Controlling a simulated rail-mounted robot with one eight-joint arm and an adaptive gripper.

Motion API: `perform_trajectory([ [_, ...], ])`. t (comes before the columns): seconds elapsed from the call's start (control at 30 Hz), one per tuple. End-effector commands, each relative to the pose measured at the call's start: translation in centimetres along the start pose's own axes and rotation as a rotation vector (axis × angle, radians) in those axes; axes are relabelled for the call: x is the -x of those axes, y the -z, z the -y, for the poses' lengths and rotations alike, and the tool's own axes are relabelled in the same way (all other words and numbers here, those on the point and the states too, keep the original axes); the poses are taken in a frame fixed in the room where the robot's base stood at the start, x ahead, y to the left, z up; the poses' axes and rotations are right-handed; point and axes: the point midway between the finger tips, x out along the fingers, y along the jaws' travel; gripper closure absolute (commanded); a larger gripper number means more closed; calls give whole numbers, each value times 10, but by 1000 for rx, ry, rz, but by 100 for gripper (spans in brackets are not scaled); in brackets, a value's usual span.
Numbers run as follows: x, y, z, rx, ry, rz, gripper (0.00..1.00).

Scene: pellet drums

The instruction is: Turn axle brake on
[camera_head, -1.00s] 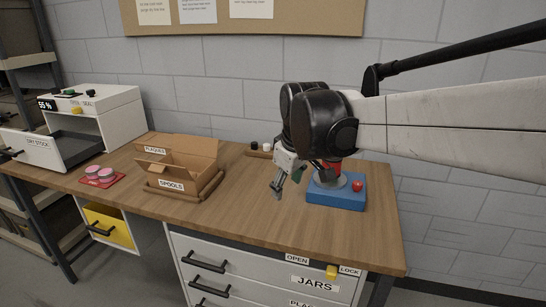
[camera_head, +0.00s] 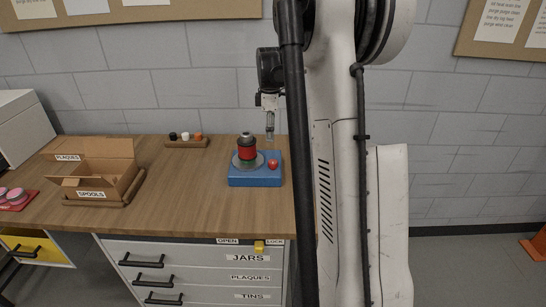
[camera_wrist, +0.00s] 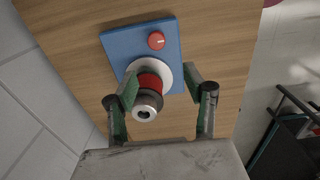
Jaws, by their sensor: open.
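A blue base (camera_head: 255,180) stands near the right end of the workbench and also shows in the wrist view (camera_wrist: 118,47). On it are a grey round plate (camera_head: 237,163), an upright red spool (camera_head: 246,154) with a dark and metal top, and, beside it, a small red knob (camera_head: 272,164). In the wrist view the red knob (camera_wrist: 156,41) has a small pale mark. The metal top (camera_wrist: 146,106) shows between the fingers. My gripper (camera_head: 270,137) is open and empty, above and behind the base, with fingers pointing down. Its fingers also show in the wrist view (camera_wrist: 160,80).
A cardboard box (camera_head: 98,180) labelled SPOOLS and PLAQUES lies to the left. A small rack (camera_head: 187,142) with several small pieces stands at the back. My arm blocks the view on the right.

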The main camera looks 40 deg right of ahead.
Motion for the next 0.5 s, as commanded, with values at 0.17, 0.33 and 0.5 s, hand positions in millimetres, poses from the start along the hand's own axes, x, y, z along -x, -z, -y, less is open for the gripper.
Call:
perform_trajectory([
  [0.17,-6,-7,-8,18,13,3,53],
  [0.33,-23,-7,-8,18,13,3,53],
  [0.5,-53,-7,-8,17,13,3,53],
])
